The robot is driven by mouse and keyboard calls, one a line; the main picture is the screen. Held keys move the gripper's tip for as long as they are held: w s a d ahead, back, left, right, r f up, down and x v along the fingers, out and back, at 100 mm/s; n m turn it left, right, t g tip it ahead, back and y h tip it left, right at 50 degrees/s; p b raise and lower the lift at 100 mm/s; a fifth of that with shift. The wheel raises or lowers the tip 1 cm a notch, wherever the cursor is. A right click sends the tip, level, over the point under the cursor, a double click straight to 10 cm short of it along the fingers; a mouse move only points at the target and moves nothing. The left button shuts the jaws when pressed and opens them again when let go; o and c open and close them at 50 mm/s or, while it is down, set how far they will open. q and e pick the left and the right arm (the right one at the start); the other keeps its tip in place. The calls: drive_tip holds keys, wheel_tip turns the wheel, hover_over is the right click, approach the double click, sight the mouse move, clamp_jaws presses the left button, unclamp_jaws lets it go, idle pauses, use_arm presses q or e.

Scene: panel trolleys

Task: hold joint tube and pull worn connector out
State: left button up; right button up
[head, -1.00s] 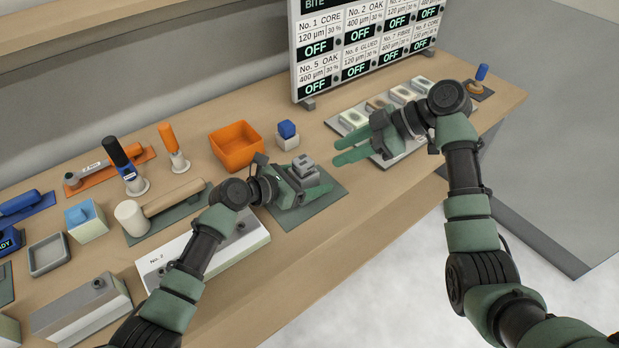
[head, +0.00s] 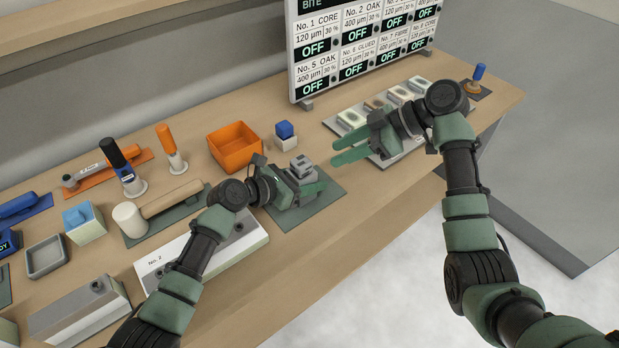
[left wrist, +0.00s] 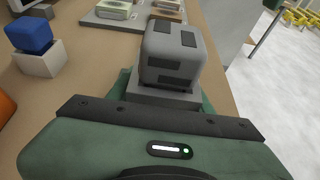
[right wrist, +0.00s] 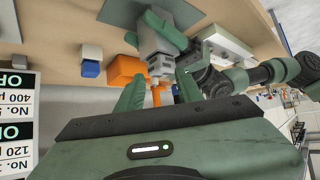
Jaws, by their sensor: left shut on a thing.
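A grey block with dark slots (head: 301,165) sits over a dark green mat (head: 326,202) near the bench's front edge. I cannot tell the joint tube from the worn connector by name. My left gripper (head: 306,184) is shut on this block, low over the mat. In the left wrist view the block (left wrist: 172,52) stands up beyond the palm. My right gripper (head: 348,150) is open and empty, to the right of the block and apart from it. In the right wrist view the block (right wrist: 157,47) shows beyond and between my open fingers, its narrower end towards me.
An orange bin (head: 236,150) and a white block with a blue top (head: 286,140) stand behind the mat. A display board (head: 365,45) stands at the back. A tray of sample blocks (head: 405,148) lies beyond my right gripper. Several tools fill the left of the bench.

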idle(0.3)
drive_tip(key=o, duration=0.4)
drive_tip(key=shift+o, duration=0.4)
drive_tip(key=shift+a+r, duration=0.2)
drive_tip(key=shift+a, duration=0.05)
wheel_tip(320, 180, up, 3)
drive_tip(key=m+h, duration=0.6)
hover_over(301, 160)
drive_tip(key=s+d, duration=0.1)
drive_tip(key=s, duration=0.1)
drive_tip(key=shift+w+d+r, duration=0.1)
drive_tip(key=shift+d+r, duration=0.05)
drive_tip(key=shift+r, duration=0.05)
drive_tip(key=shift+m+t, duration=0.3)
drive_tip(key=shift+f+m+t+h, duration=0.15)
drive_tip(key=shift+f+m+h, duration=0.05)
drive_tip(key=shift+m+h, duration=0.4)
drive_tip(key=shift+f+m+t+h, duration=0.15)
drive_tip(key=shift+f+m+h, duration=0.05)
drive_tip(key=shift+m+h, duration=0.35)
drive_tip(key=shift+x, duration=3.5)
